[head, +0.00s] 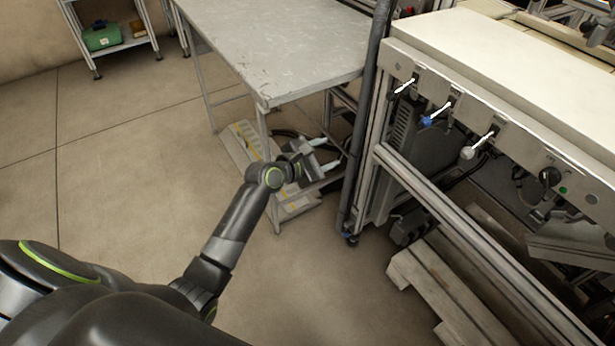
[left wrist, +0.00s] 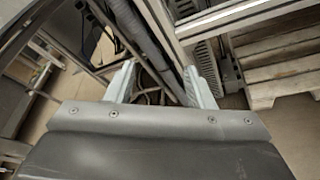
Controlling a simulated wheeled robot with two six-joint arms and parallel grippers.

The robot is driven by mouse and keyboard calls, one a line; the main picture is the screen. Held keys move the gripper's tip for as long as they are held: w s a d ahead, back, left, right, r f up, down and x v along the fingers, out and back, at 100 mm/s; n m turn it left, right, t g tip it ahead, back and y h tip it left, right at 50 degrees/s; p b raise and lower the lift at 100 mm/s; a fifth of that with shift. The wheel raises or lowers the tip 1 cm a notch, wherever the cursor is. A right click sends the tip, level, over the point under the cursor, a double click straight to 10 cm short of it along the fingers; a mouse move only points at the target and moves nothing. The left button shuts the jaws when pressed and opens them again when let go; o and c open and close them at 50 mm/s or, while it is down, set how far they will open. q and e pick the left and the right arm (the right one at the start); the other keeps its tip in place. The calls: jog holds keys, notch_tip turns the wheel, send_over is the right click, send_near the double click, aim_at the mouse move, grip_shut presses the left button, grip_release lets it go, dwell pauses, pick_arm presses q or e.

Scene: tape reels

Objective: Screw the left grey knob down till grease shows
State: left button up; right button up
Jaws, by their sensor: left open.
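A light grey knob (head: 467,152) sits on the end of a short white stem at the machine's front panel in the head view. A blue knob (head: 426,121) is on a similar stem to its left, and a smaller dark-tipped one (head: 400,88) is further left. No grease can be made out. My right gripper is not in view.
A dark upright pole (head: 364,125) stands between my left gripper and the machine. The grey table (head: 285,45) is above and behind the gripper. A metal rail (head: 470,235) and a wooden pallet (head: 440,285) lie below the panel. Floor at left is clear.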

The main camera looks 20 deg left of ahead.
pick_arm(q)
jog(key=s+a+f+m+g+y+p, duration=0.1)
jog(key=s+a+f+m+y+p, duration=0.1)
jog(key=f, duration=0.6)
jog(key=shift+s+a+f+m+g, duration=0.3)
jog(key=shift+s+a+f+g, duration=0.1)
jog(key=shift+s+a, duration=0.2)
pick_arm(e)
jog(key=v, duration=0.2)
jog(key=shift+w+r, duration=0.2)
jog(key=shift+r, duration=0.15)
